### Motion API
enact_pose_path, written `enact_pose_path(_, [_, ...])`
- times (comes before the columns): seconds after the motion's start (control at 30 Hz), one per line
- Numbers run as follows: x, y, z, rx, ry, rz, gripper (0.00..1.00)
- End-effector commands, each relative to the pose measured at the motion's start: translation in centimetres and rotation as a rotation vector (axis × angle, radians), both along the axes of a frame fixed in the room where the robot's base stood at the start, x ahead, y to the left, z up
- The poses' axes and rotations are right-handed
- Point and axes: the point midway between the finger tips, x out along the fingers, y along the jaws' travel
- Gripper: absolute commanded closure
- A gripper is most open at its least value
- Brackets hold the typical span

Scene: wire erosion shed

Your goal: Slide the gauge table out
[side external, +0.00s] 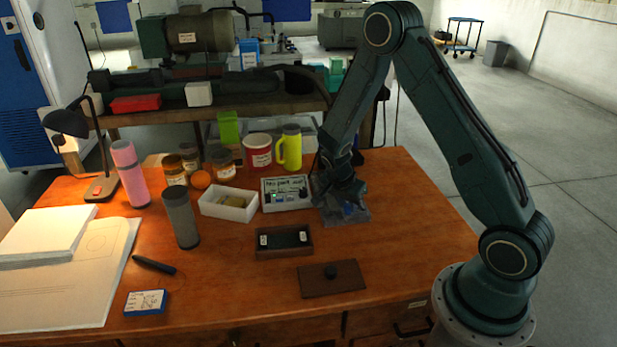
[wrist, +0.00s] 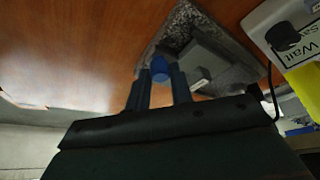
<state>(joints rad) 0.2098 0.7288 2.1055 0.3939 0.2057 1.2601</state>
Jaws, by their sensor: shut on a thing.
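The gauge stands on a speckled grey granite base (side external: 358,217) on the wooden bench, right of the middle in the side view. In the wrist view the base (wrist: 183,20) carries a grey block, the gauge table (wrist: 208,68), with a small pale label. A round blue knob (wrist: 160,68) shows at its near side. My gripper (wrist: 161,80) is shut on the blue knob, one finger on each side. In the side view my gripper (side external: 347,205) reaches down over the base and hides most of the gauge, so how far the table is out cannot be told.
A white labelled control box (side external: 287,194) stands close left of the gauge. Jars and a yellow flask (side external: 290,148) stand behind. The bench right of the gauge is clear.

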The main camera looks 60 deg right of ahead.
Motion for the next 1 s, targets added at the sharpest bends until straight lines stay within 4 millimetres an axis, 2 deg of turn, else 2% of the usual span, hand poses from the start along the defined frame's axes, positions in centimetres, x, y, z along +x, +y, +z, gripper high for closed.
enact_pose_path(0.37, [-0.52, 0.68, -0.02, 0.008, 0.004, 0.004, 1.00])
enact_pose_path(0.4, [-0.55, 0.70, -0.03, 0.008, 0.005, 0.003, 0.74])
enact_pose_path(0.5, [-0.54, 0.65, -0.03, 0.007, 0.004, 0.003, 0.56])
enact_pose_path(1.0, [-0.34, 0.63, 0.60, 0.002, -0.001, 0.002, 0.56])
